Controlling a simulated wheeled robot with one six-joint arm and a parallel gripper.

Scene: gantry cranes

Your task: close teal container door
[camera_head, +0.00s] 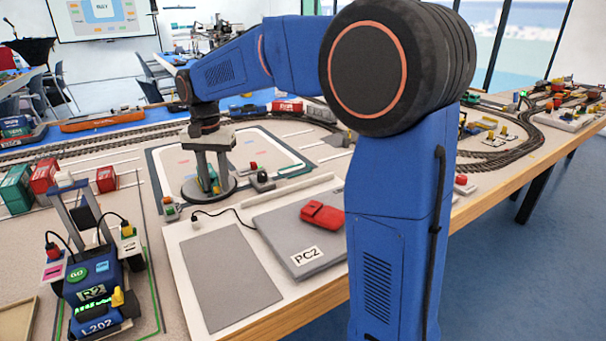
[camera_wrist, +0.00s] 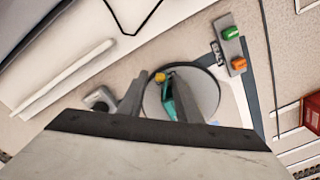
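My gripper (camera_head: 212,186) points down over a round grey turntable (camera_head: 188,192) on the table. In the wrist view my gripper (camera_wrist: 160,85) has its two grey fingers apart. A small teal piece (camera_wrist: 168,100) with a dark face shows between the fingers, above the turntable (camera_wrist: 208,92), with a yellow knob (camera_wrist: 160,77) near its end. The fingers partly hide it, and I cannot tell whether they touch it or whether it is a door. A teal-green container (camera_head: 15,188) stands at the far left; its door state is unclear.
Red containers (camera_head: 44,176) stand beside the teal-green one. A blue wheeled vehicle (camera_head: 92,285) stands at lower left. A plate with a green block (camera_wrist: 231,33) and an orange block (camera_wrist: 238,64) lies near the turntable.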

